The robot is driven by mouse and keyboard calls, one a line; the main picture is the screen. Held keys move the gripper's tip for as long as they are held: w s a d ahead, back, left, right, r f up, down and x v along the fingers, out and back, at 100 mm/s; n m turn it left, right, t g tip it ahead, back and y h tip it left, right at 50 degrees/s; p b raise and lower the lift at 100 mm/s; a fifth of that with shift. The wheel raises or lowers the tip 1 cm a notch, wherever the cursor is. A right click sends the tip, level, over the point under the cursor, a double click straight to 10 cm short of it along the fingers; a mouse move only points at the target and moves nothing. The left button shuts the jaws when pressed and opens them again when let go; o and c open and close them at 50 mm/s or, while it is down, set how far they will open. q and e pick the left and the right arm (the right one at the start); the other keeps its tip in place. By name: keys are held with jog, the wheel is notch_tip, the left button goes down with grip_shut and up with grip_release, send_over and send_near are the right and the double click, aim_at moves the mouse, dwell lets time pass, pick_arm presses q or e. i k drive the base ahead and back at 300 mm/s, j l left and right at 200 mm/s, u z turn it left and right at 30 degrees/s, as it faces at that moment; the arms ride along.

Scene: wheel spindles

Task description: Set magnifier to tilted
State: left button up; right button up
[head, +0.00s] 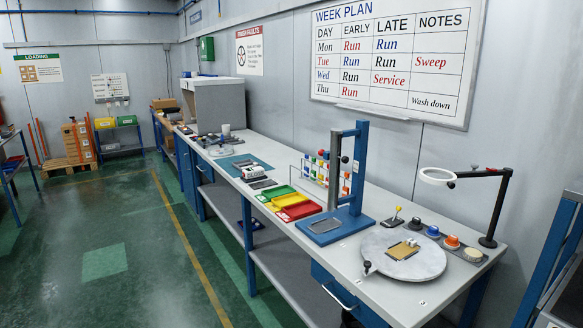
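The magnifier (438,176) is a white ring on a black jointed arm that rises from a post at the right end of the long workbench. The ring sits above the bench, behind the round grey turntable (392,262), and looks nearly flat; its exact tilt is hard to tell. A dark joint with a small knob joins the ring to its arm (478,173). Neither of my grippers is in view.
A blue press stand (357,170) rises left of the turntable. Several coloured knobs (433,231) line a grey strip beside the magnifier post. Green, yellow and red trays (297,211) lie farther left. The green floor (140,255) in front of the bench is open.

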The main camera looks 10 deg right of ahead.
aim_at(451, 183)
jog(key=z, duration=1.3)
